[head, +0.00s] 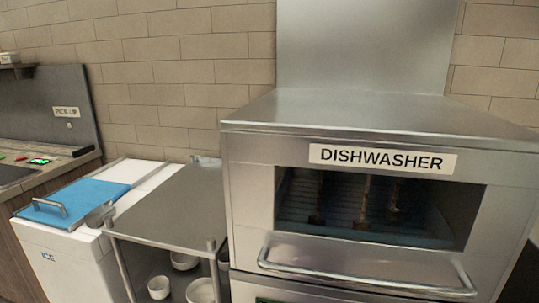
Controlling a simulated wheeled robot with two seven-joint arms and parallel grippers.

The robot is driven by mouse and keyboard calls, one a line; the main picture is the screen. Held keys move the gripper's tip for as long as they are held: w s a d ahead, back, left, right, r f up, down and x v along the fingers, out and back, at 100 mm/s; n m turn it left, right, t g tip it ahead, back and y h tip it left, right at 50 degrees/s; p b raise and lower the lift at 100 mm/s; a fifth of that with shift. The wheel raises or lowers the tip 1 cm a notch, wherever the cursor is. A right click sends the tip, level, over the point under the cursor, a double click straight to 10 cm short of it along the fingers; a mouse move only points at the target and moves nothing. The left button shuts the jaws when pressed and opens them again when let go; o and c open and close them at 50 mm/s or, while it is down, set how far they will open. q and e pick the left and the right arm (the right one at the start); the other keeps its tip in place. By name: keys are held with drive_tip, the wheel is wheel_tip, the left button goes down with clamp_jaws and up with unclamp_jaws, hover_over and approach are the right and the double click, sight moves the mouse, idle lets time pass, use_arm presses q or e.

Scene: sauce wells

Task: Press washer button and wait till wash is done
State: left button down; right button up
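The dishwasher (238,190) is a large steel machine at the right, with a "DISHWASHER" label (382,159) on its front. Its front door is shut, with a bar handle (365,282) below the window. Through the dark window (375,210) I see a bluish rack and several brown upright items. A small green piece (268,300) shows at the bottom edge below the handle; it is cut off, so I cannot tell whether it is the washer button. Neither of my grippers is in view.
A steel shelf cart (172,205) stands left of the dishwasher, with white bowls (185,260) on its lower shelf. Further left is a white ice chest (70,265) with a blue lid (75,203).

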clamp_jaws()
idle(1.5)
